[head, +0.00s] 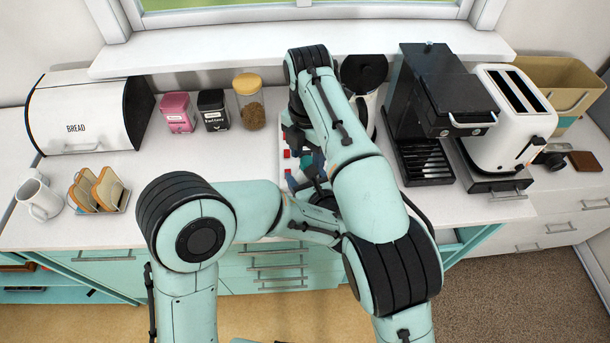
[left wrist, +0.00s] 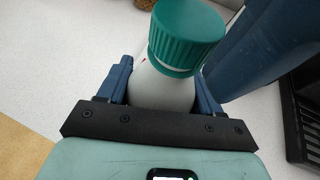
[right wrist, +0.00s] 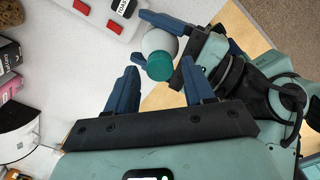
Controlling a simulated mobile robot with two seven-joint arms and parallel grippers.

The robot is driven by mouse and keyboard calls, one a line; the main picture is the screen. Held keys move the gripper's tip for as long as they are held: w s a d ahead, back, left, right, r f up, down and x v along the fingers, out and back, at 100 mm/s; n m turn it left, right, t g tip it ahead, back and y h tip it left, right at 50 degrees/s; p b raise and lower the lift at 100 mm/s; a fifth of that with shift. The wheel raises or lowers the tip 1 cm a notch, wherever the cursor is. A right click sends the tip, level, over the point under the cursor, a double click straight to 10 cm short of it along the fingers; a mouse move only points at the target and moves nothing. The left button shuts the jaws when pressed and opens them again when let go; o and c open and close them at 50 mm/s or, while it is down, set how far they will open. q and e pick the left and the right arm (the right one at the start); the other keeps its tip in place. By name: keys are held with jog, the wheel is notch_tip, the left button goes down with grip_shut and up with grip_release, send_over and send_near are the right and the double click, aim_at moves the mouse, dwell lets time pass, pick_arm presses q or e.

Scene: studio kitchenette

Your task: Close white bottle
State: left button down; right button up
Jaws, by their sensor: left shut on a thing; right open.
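The white bottle (left wrist: 162,85) stands between the blue fingers of my left gripper (left wrist: 160,80), which is shut on its body in the left wrist view. A ribbed green cap (left wrist: 187,36) sits on its top; I cannot tell how tightly. In the right wrist view, the bottle (right wrist: 160,42) and cap (right wrist: 160,67) lie between and just past the open fingertips of my right gripper (right wrist: 160,78), with no clear contact. In the head view, my arms largely hide the bottle and both grippers.
A white holder with red parts (right wrist: 97,10) lies close by the bottle. A black coffee machine (head: 425,100) and white toaster (head: 508,110) stand right. A bread bin (head: 80,115), toast rack (head: 98,190), mug (head: 38,200) and canisters (head: 212,110) stand left. Counter at left centre is clear.

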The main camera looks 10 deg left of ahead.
jog(key=shift+f, duration=0.45)
